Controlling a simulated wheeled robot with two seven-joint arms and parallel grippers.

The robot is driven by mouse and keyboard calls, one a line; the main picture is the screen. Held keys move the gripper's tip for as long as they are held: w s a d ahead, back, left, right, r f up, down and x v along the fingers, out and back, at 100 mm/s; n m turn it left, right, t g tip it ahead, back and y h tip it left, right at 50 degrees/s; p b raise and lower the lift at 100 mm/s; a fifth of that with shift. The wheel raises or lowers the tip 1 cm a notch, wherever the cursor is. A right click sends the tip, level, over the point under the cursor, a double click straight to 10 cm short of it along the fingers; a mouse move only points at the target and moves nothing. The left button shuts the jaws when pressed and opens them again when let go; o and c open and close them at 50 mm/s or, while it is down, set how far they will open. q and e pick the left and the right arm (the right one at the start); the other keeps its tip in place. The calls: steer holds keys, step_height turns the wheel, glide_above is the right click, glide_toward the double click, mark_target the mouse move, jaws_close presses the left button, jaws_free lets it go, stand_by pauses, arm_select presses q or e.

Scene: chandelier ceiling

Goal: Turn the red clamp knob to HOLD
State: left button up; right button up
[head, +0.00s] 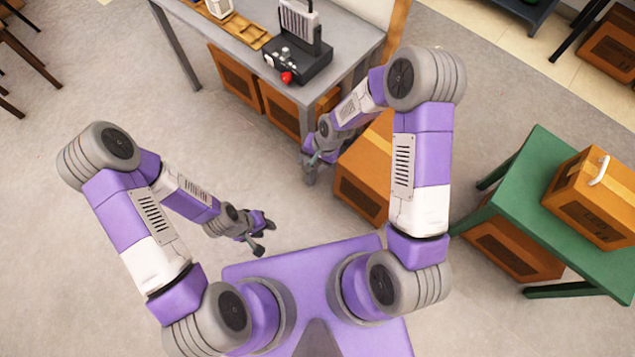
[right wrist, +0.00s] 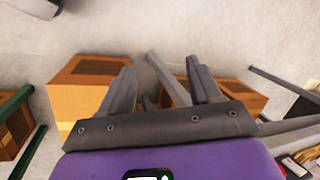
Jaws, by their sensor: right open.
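The red clamp knob (head: 287,77) is on the front corner of a black device (head: 300,62) on the grey table (head: 352,40). I cannot read its setting or any HOLD mark at this size. My right gripper (head: 311,172) hangs below and right of the knob, in front of the table and apart from it. In the right wrist view its fingers (right wrist: 165,90) are spread, with nothing held between them. My left gripper (head: 262,240) is over bare floor, well below the knob in the picture. Its jaw opening is unclear.
A wooden tray (head: 236,27) lies left of the device. Cardboard boxes (head: 235,77) stand under the table, and another box (head: 366,175) is close beside my right gripper. A green table (head: 545,165) with a box (head: 595,190) is at right.

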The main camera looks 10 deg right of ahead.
steer(key=s+f+n, duration=0.1)
steer(key=s+f, duration=0.3)
steer(key=s, duration=0.1)
steer(key=shift+s+d+y, duration=0.2)
steer(key=shift+s+y, duration=0.05)
steer(key=shift+y, duration=0.05)
steer(key=shift+f, duration=0.1)
